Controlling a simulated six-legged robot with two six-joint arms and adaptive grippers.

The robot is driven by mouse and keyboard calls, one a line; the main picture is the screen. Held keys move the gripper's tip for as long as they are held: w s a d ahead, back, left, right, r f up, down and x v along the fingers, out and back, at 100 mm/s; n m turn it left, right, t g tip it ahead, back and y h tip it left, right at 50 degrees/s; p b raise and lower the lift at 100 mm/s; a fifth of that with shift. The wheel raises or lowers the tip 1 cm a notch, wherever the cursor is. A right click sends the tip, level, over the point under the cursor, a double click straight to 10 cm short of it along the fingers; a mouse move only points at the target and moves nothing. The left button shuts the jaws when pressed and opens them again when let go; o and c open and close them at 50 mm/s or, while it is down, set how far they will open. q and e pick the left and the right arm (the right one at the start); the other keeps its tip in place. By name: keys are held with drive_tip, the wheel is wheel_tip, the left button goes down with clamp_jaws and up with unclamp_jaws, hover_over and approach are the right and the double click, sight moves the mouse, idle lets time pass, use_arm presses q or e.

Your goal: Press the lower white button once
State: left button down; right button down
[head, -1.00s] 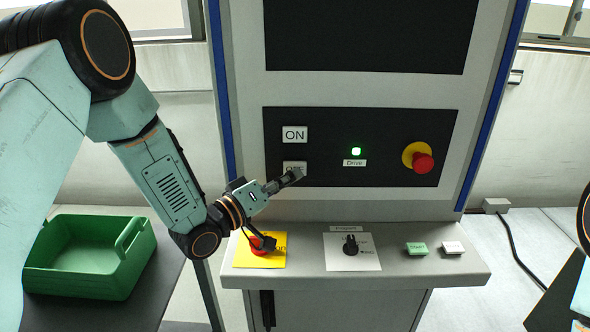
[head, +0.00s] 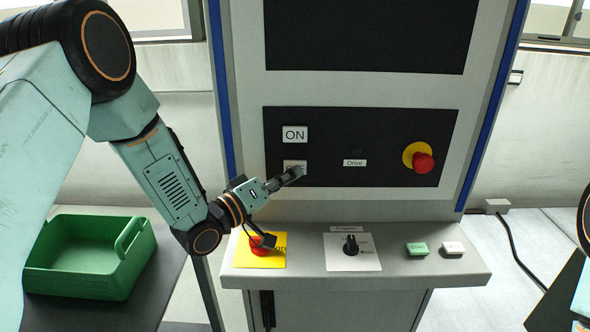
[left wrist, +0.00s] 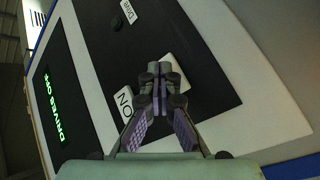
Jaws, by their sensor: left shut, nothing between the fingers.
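The lower white button (head: 289,165) sits on the black panel below the white ON button (head: 294,134). My left gripper (head: 298,172) is shut and empty, with its tips at the lower button and covering part of its label. In the left wrist view the shut fingertips (left wrist: 159,68) overlap the lower button (left wrist: 178,72), and the ON button (left wrist: 124,105) is to their left. I cannot tell from the views how firmly the tips touch it. The Drive lamp (head: 356,151) is dark above its label. My right gripper is not in view.
A red mushroom button (head: 423,163) is on the right of the panel. The ledge below holds a red button on a yellow plate (head: 275,259), a black rotary switch (head: 350,245), and green (head: 417,249) and white (head: 452,248) buttons. A green crate (head: 90,283) stands at left.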

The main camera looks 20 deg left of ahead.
use_arm(q)
drive_tip(key=shift+s, duration=0.1)
drive_tip(key=shift+s+d, duration=0.35)
drive_tip(key=shift+s, duration=0.3)
drive_tip(key=s, duration=0.2)
drive_tip(key=s+d+p, duration=0.1)
drive_tip(key=s, duration=0.1)
drive_tip(key=shift+s+d, duration=0.15)
drive_tip(key=shift+s, duration=0.25)
drive_tip(key=shift+s+f, duration=0.1)
idle(0.5)
